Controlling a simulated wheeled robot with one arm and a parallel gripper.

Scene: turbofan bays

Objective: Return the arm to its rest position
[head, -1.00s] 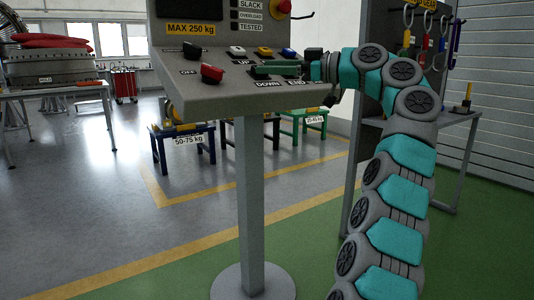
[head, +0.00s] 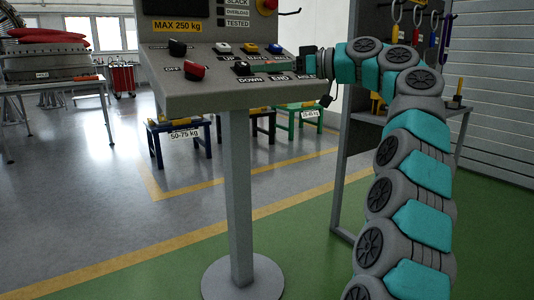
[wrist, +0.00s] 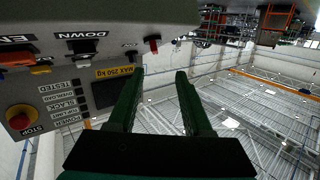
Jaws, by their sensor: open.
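My arm (head: 409,180), teal and grey, rises at the right of the head view and bends left at the top. My gripper ends beside the right edge of the control panel (head: 188,95), and its fingers are hard to make out there. In the wrist view my gripper (wrist: 160,73) has two dark green fingers, apart and with nothing between them. The panel's lettering shows upside down beyond the left finger, with its red stop button (wrist: 19,117) at the left.
The panel stands on a grey post (head: 239,200) with a round foot (head: 243,281). A rack with hanging hooks (head: 396,30) stands behind my arm. Blue and green stands (head: 309,112) are behind the panel. Open floor lies to the left.

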